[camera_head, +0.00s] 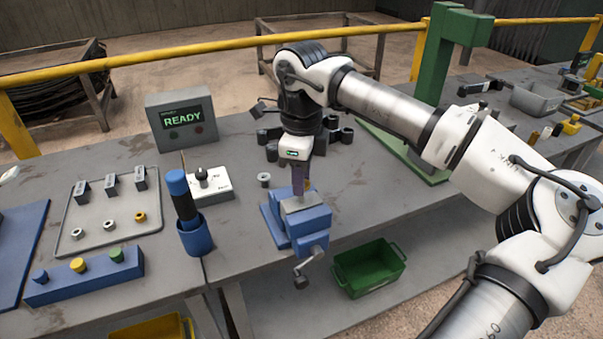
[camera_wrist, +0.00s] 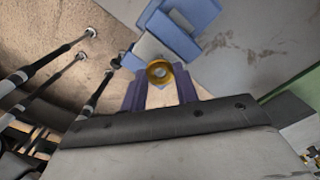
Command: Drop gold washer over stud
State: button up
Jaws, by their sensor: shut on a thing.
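My gripper (camera_head: 299,192) points down just above the blue vise (camera_head: 312,222) on the bench. In the wrist view its two purple fingers (camera_wrist: 160,86) are shut on a gold washer (camera_wrist: 159,72), a ring with a darker centre. The blue vise (camera_wrist: 187,12) lies beyond the washer in that view. The held washer cannot be made out in the head view. I cannot make out the stud, or whether the washer is around it or above it. Another gold ring (camera_head: 140,217) lies on the grey tray (camera_head: 97,244).
Left of the vise stand a blue cup with a blue-topped tool (camera_head: 194,235), a white block with a dark knob (camera_head: 208,185) and a small metal ring (camera_head: 264,178). Black parts (camera_head: 346,134) lie behind my gripper. A green bin (camera_head: 370,284) sits below the bench edge.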

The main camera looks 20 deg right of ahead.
jog(key=shift+f+b, duration=0.35)
jog(key=shift+f, duration=0.15)
jog(key=o, duration=1.3)
jog(key=shift+o, duration=0.2)
jog(key=shift+r+p, duration=2.25)
jog(key=shift+r, duration=1.3)
jog(key=shift+f, duration=0.1)
